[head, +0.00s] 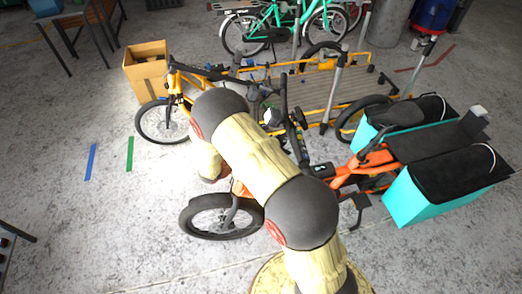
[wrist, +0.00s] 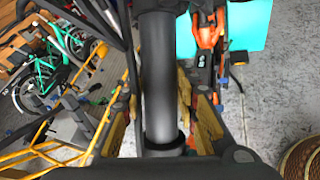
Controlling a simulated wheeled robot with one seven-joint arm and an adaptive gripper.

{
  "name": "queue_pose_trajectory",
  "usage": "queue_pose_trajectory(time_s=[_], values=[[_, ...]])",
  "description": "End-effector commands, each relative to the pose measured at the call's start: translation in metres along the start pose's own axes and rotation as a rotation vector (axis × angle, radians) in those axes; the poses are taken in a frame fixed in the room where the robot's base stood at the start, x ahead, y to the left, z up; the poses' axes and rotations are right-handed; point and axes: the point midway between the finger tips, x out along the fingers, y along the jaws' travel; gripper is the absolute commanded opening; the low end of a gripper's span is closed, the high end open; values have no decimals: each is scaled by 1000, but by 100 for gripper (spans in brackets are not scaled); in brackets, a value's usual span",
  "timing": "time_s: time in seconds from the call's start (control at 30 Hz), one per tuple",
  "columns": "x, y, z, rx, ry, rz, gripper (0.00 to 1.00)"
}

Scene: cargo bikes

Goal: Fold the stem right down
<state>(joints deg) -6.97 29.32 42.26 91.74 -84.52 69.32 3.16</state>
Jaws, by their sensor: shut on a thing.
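The orange cargo bike (head: 368,163) stands right of centre in the head view, with its front wheel (head: 222,202) to the lower left. Its black handlebar (head: 284,95) shows just behind my arm. In the wrist view the stem is a thick dark tube (wrist: 157,60) with a black collar near its lower end. My gripper (wrist: 160,105) is shut on this stem, with a yellowish finger on each side. In the head view my arm hides my gripper and most of the stem, so I cannot tell the stem's tilt.
Teal panniers (head: 430,199) hang at the orange bike's rear. A yellow cargo bike (head: 320,90) with a slatted deck stands close behind. A wooden box (head: 147,72) is at the back left. Green bikes (head: 268,28) stand at the back. The floor at left is clear around the tape marks.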

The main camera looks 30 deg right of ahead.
Motion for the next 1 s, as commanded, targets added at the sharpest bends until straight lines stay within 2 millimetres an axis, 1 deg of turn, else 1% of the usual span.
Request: queue_pose_trajectory(time_s=[0.03, 0.23, 0.67, 0.7, 1.0], values=[[2, -1, 2, 11, 13, -4, 0], [7, -4, 1, 36, 54, -12, 0], [8, -5, 1, 40, 63, -12, 0], [8, -5, 1, 40, 63, -12, 32], [7, -4, 1, 42, 64, -11, 49]])
